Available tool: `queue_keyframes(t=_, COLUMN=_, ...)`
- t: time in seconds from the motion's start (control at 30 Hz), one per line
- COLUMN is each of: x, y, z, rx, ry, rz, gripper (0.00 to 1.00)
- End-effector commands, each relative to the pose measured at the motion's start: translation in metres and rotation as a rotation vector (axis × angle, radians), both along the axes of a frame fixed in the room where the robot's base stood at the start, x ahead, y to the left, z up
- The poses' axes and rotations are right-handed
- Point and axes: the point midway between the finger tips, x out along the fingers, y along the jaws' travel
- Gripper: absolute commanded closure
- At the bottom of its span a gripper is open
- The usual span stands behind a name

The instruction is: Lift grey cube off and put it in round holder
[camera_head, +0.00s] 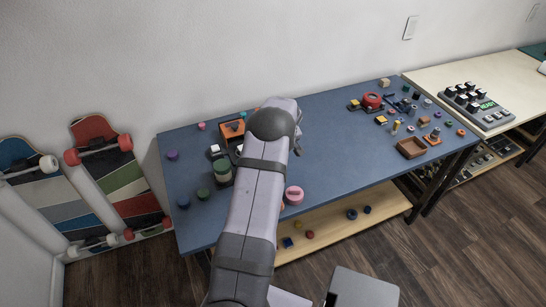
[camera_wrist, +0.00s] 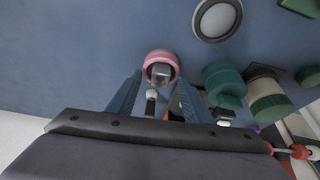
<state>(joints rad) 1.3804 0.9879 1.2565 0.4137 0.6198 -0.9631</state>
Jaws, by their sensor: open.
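In the wrist view a small grey cube (camera_wrist: 160,73) shows at a pink round piece (camera_wrist: 152,55); whether it sits on top or inside a ring is unclear. My gripper (camera_wrist: 159,83) is open, its two blue-grey fingers on either side of the cube's line of view, with nothing seen held. Contact cannot be told. A pink round piece (camera_head: 293,195) also shows right of my arm in the head view. My gripper is mostly hidden behind my arm there.
A teal cylinder (camera_wrist: 225,84) and a cream-and-green cylinder (camera_wrist: 268,97) stand right of the fingers in the wrist view. The blue table (camera_head: 330,165) has bare room right of my arm. A brown tray (camera_head: 411,148) and small parts lie further right.

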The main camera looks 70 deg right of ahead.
Motion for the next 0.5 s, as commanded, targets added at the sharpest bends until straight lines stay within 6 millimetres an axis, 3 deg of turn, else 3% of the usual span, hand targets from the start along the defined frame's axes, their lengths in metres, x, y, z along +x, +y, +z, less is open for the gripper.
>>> queue_keyframes(t=0.07, x=0.0002, y=0.0005, z=-0.0007, rx=0.001, ry=0.000, rz=0.000, gripper=0.54)
queue_keyframes(t=0.27, x=0.0000, y=0.0008, z=-0.0010, rx=0.003, ry=0.000, rz=0.001, gripper=1.00)
queue_keyframes(t=0.5, x=-0.0002, y=0.0008, z=-0.0010, rx=0.003, ry=0.000, rz=0.001, gripper=1.00)
